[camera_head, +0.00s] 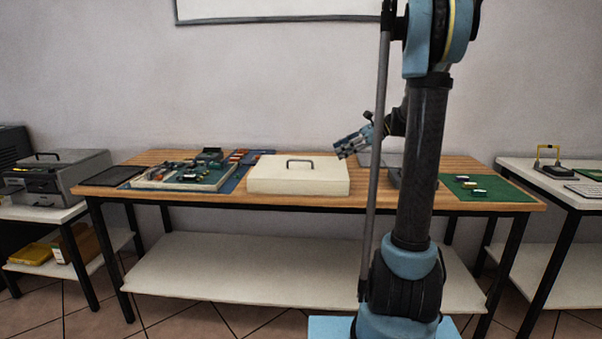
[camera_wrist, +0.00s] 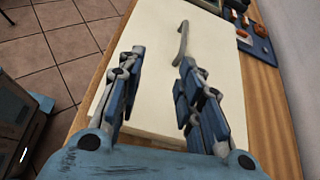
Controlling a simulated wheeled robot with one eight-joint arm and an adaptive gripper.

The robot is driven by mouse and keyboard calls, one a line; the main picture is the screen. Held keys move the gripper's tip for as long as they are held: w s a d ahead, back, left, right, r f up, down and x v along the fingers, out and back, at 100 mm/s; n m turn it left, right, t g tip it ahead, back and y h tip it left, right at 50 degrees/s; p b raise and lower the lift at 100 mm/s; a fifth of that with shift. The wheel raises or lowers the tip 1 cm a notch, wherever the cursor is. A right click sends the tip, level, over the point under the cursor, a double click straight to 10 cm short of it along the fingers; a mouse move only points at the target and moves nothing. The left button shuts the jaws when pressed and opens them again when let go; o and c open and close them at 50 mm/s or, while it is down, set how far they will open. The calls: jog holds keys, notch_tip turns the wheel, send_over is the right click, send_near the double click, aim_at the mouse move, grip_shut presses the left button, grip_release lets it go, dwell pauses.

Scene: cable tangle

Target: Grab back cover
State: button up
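The back cover (camera_head: 270,180) is a cream, flat box-like lid with a dark handle (camera_head: 300,161) on top. It lies in the middle of the wooden table. In the wrist view the cover (camera_wrist: 152,75) fills the middle, and its grey handle (camera_wrist: 183,42) stands ahead of the right finger. My gripper (camera_head: 350,147) is at the cover's right end in the head view, raised above it and tilted. In the wrist view my gripper (camera_wrist: 160,60) has its two blue fingers spread apart with nothing between them. It is apart from the handle.
Left of the cover lies an opened unit with green circuit boards (camera_head: 190,175) and a dark flat panel (camera_head: 112,176). At the right end is a green mat (camera_head: 485,189) with small parts. Side tables hold a grey machine (camera_head: 55,177) and a keyboard (camera_head: 584,190).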

aim_at(301, 168)
jog(key=w+d+m+y, duration=0.1)
jog(key=w+m, duration=0.1)
jog(key=w, duration=0.2)
jog(key=x, duration=1.7)
jog(key=shift+w+a+r, duration=0.15)
jog(key=shift+w+r, duration=0.05)
jog(key=shift+r, duration=0.2)
jog(key=shift+c, duration=0.5)
grip_shut()
